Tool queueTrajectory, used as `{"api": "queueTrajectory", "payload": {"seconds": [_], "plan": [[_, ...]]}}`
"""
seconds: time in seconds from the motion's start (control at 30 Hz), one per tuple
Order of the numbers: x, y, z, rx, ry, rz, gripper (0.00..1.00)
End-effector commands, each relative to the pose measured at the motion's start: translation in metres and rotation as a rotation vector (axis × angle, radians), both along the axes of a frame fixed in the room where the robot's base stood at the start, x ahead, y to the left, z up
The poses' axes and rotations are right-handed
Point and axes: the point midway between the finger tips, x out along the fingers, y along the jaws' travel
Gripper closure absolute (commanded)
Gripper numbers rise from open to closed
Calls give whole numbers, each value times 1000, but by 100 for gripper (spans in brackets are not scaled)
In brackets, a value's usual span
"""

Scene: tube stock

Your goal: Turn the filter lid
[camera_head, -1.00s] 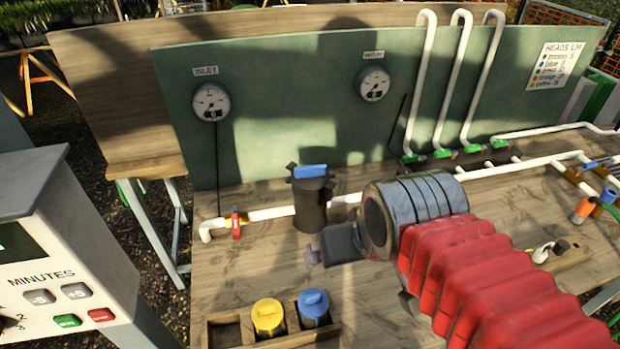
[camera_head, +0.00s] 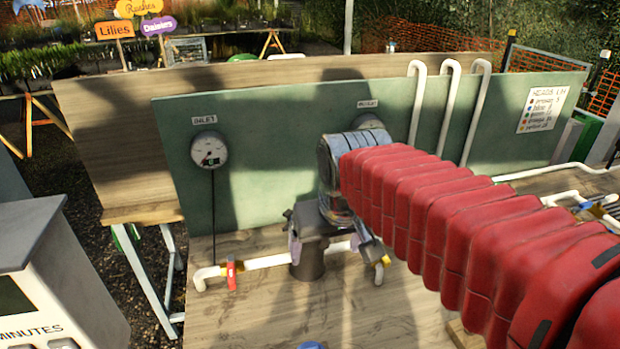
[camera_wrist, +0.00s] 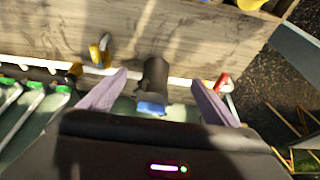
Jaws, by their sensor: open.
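The filter is a dark upright canister (camera_head: 308,265) in the white pipe line on the bench. In the wrist view its dark body (camera_wrist: 156,76) and blue lid handle (camera_wrist: 151,108) show between my two purple fingers. My gripper (camera_head: 331,248) is at the top of the filter, pointing down, with its fingers apart on either side of it. I cannot tell whether either finger touches the lid. In the head view my gripper and wrist hide the lid.
A red-handled valve (camera_head: 231,275) sits on the pipe left of the filter. The green panel (camera_head: 270,130) with the inlet gauge (camera_head: 209,150) stands close behind. My red arm sleeve covers much of the bench's right side. The bench front left is clear.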

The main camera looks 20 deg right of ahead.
Motion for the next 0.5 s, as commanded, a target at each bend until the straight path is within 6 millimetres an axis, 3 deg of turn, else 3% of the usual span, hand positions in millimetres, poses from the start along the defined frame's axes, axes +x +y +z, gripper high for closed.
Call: {"api": "queueTrajectory", "payload": {"seconds": [0.27, 0.5], "plan": [[55, 1, 23, -1, 11, -16, 17], [100, 0, 56, -2, -7, -40, 17]]}}
